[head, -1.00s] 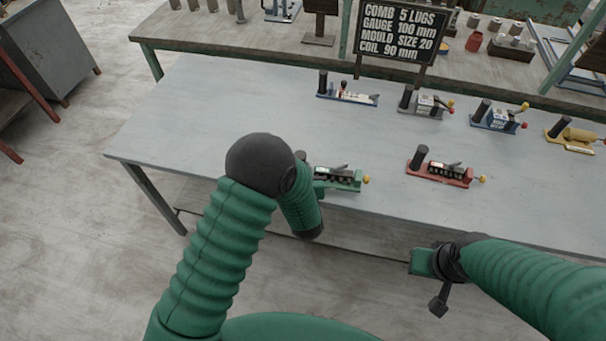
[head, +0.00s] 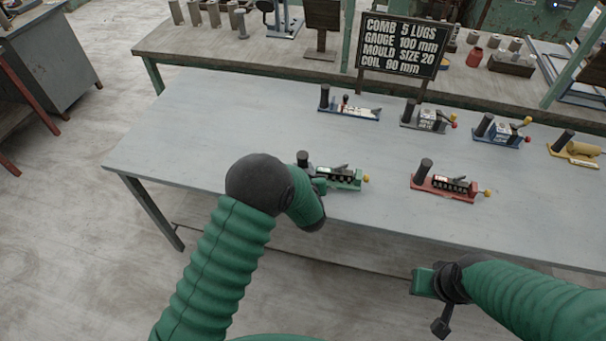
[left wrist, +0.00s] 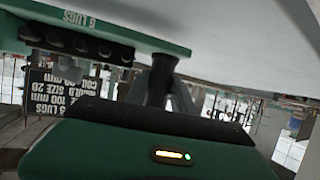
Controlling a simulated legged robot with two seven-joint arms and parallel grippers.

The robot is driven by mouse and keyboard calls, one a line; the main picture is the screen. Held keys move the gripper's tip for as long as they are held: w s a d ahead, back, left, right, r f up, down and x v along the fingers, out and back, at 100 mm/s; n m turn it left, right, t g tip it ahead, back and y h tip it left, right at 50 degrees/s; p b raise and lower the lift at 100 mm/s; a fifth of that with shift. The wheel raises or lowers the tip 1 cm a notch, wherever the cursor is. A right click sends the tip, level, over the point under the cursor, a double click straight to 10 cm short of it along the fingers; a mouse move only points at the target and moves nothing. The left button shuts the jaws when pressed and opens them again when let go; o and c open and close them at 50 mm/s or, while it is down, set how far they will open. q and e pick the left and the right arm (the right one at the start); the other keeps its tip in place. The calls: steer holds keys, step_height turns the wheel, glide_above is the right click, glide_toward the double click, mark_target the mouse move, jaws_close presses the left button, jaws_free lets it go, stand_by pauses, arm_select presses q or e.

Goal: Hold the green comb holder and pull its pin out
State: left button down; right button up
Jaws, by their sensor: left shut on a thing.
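The green comb holder (head: 342,179) is at the left front of the grey table, with a row of dark lugs, a black post (head: 303,158) at its left end and a yellow knob (head: 366,179) at its right end. My left gripper (head: 319,187) is at the holder's left end, partly hidden by my arm. In the left wrist view, the black post (left wrist: 160,80) stands between the fingers, and the holder's lettered green edge (left wrist: 110,24) shows above. My left gripper is shut on this post.
A red comb holder (head: 445,187) stands to the right on the grey table (head: 220,125). Blue, grey and yellow devices stand farther back. A black sign (head: 402,46) reads "COMB 5 LUGS". The table's left part is clear.

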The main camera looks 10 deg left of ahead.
arm_select(q)
steer(key=shift+w+f+b, duration=0.2)
steer(key=shift+w+b, duration=0.05)
steer(key=shift+w, duration=0.4)
steer(key=shift+w+f+b, duration=0.15)
steer(key=shift+w+b, duration=0.1)
steer(key=shift+w, duration=0.35)
steer(key=shift+b+x, duration=0.55)
steer(key=shift+x, duration=0.9)
steer(key=shift+w+a+b, duration=0.15)
steer(key=shift+w+b, duration=0.15)
steer(key=shift+w, duration=0.65)
steer(key=shift+d+f, duration=0.1)
steer(key=shift+d, duration=0.15)
steer(key=shift+f+b, duration=0.3)
steer(key=shift+b, duration=0.05)
